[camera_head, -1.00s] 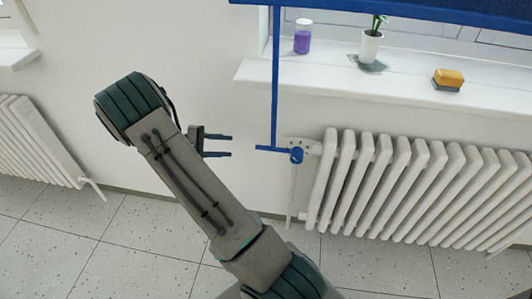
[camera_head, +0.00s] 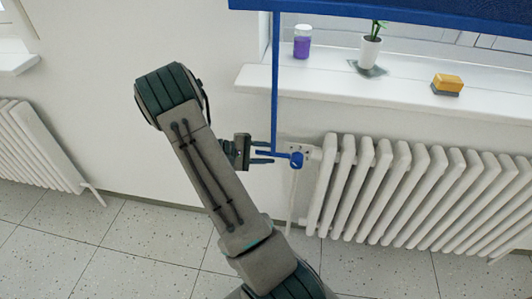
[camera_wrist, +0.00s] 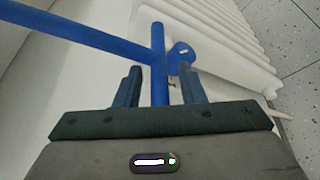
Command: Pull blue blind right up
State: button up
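The blue blind (camera_head: 400,12) hangs across the window at the top right of the head view, its lower edge above the sill. A thin blue rod (camera_head: 275,85) runs down from it and ends in a blue crossbar handle (camera_head: 282,154). My gripper (camera_head: 262,152) is at the left end of the crossbar. In the wrist view the crossbar (camera_wrist: 159,65) passes between the two fingers of my gripper (camera_wrist: 158,82), which stand apart with gaps on both sides. The blue rod (camera_wrist: 80,33) also shows there, running to the upper left.
Floor at left is clear.

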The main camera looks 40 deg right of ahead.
grip_shut()
notch_tip(320, 180, up, 10)
jog(key=p, duration=0.5)
jog(key=shift+f, duration=0.25)
grip_release()
jog(key=v, duration=1.4)
